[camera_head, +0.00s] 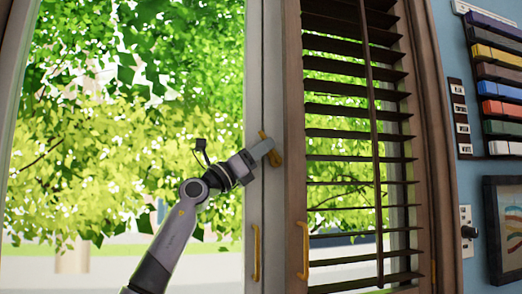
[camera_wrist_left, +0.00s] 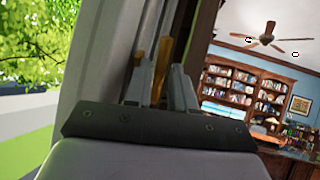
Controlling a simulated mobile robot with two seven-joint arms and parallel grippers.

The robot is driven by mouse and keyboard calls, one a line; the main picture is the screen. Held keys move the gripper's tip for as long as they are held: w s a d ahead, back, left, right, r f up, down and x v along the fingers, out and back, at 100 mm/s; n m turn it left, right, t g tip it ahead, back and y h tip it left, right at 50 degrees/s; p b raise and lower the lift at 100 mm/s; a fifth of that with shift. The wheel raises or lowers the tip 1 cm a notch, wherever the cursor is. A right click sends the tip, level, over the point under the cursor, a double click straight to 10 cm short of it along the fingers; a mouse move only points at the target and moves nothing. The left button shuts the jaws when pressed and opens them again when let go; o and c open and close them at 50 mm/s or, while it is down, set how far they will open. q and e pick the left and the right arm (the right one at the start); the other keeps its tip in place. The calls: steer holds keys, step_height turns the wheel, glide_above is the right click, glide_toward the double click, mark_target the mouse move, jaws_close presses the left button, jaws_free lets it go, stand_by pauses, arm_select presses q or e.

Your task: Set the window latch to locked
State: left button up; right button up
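The window latch (camera_head: 273,148) is a small brass handle on the pale window frame at mid height. It points roughly up and down, tilted slightly. My left gripper (camera_head: 264,150) is at the latch, and its fingers partly cover it in the head view. In the left wrist view the brass latch handle (camera_wrist_left: 161,70) stands between the two fingers of my left gripper (camera_wrist_left: 161,88). The fingers are apart around the handle, with a narrow gap seeming to show beside it. My right gripper is in neither view.
Two brass pull handles, left (camera_head: 256,252) and right (camera_head: 303,250), sit lower on the frames. Dark shutter slats (camera_head: 350,130) stand right of the latch. A rack of coloured items (camera_head: 500,88) and a framed picture (camera_head: 508,228) hang on the blue wall.

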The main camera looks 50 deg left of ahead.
arm_select(q)
steer(key=b+v, duration=0.3)
steer(key=v, duration=0.4)
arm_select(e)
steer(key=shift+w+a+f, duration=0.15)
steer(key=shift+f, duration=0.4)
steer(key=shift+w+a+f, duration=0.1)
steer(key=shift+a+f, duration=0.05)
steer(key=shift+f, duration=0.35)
